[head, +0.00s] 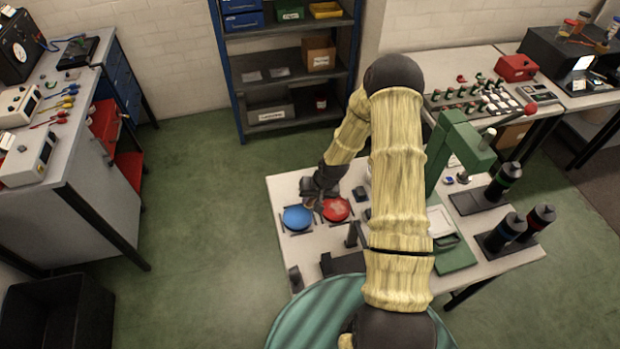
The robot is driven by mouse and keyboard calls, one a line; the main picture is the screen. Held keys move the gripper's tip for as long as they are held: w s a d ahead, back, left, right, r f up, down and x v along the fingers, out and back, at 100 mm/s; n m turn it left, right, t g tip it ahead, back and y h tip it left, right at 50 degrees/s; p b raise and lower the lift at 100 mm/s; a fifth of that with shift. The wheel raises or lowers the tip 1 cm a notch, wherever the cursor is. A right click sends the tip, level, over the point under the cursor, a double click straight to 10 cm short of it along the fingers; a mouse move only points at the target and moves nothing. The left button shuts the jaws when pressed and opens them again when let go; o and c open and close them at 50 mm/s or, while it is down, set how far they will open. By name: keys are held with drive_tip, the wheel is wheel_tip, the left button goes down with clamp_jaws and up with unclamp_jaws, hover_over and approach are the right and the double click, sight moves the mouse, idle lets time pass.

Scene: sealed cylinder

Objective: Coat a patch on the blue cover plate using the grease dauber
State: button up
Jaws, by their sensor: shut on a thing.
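The blue cover plate (297,217) lies at the left end of the white table, in a dark holder. A red plate (337,208) with a paler patch on its top lies just to its right. My gripper (316,201) is above the table between the two plates, pointing down, near the blue plate's right edge. It is shut on a small, thin thing, which I take for the grease dauber; it is too small and dark to make out. I cannot tell whether its tip touches the blue plate.
A green press (458,150) stands on the right half of the table (283,184). Dark cylinders with coloured bands (505,180) stand on bases at the right. A dark block (343,263) and a post are at the table's front. Shelves (290,70) stand behind; open floor lies left.

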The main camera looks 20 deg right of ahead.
drive_tip(key=w+r+p, duration=0.1)
drive_tip(key=r+m+p, duration=0.1)
drive_tip(key=r, duration=0.1)
drive_tip(key=shift+w+t+h, duration=0.3)
drive_tip(key=shift+w+t, duration=0.1)
drive_tip(key=shift+w, duration=0.3)
drive_tip(key=shift+f, duration=0.1)
wheel_tip(320, 180, down, 5)
drive_tip(key=b, duration=0.2)
drive_tip(key=shift+b, duration=0.4)
